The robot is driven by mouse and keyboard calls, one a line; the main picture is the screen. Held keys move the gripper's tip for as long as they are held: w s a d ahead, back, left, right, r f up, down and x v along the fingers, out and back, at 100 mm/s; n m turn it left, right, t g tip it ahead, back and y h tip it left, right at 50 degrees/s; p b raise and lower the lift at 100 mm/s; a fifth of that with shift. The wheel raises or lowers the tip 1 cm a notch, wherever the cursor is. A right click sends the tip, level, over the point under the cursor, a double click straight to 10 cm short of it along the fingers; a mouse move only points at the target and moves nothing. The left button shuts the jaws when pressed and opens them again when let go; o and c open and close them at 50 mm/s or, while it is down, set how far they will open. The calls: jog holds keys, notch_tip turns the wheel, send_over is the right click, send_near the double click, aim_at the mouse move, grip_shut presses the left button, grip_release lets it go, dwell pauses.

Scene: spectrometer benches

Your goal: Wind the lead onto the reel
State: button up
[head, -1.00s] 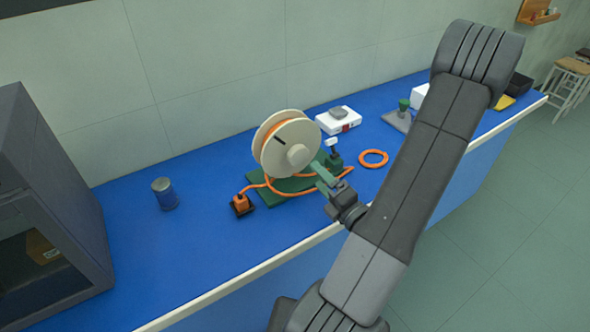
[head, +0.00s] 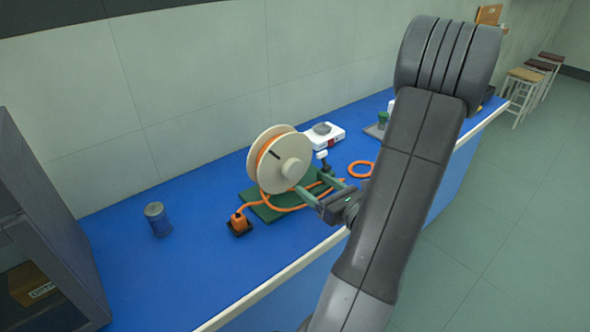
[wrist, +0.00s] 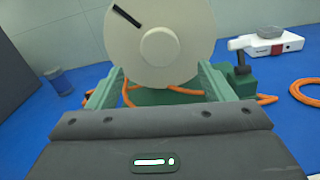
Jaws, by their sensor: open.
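The cream reel (head: 284,160) stands upright on a green base (head: 262,209), with a dark mark on its face and a hub at its middle. Orange lead shows between its flanges. The orange lead (head: 290,208) runs loosely over the base to an orange block (head: 239,222) on a dark pad at the left. My gripper (head: 318,188) is open in front of the reel. In the wrist view its two green fingers (wrist: 158,84) stand apart, with the reel (wrist: 160,45) beyond and between them. I see nothing held. A white handle (wrist: 240,43) on a dark post stands right of the reel.
A coil of orange lead (head: 360,169) lies right of the base. A white scale (head: 324,135) stands behind. A blue jar (head: 158,219) and a dark cabinet (head: 45,210) are at the left.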

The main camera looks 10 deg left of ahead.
aim_at(295, 170)
jog(key=p+x, duration=0.1)
jog(key=x, duration=0.8)
jog(key=c, duration=1.4)
jog(key=shift+m+p, duration=0.4)
jog(key=m+p, duration=0.1)
jog(key=m, duration=0.2)
jog(key=shift+r+m+p, duration=0.1)
jog(key=shift+m+p, duration=0.2)
jog(key=shift+p, duration=0.1)
jog(key=shift+m+p, duration=0.75)
jog(key=shift+m, duration=0.85)
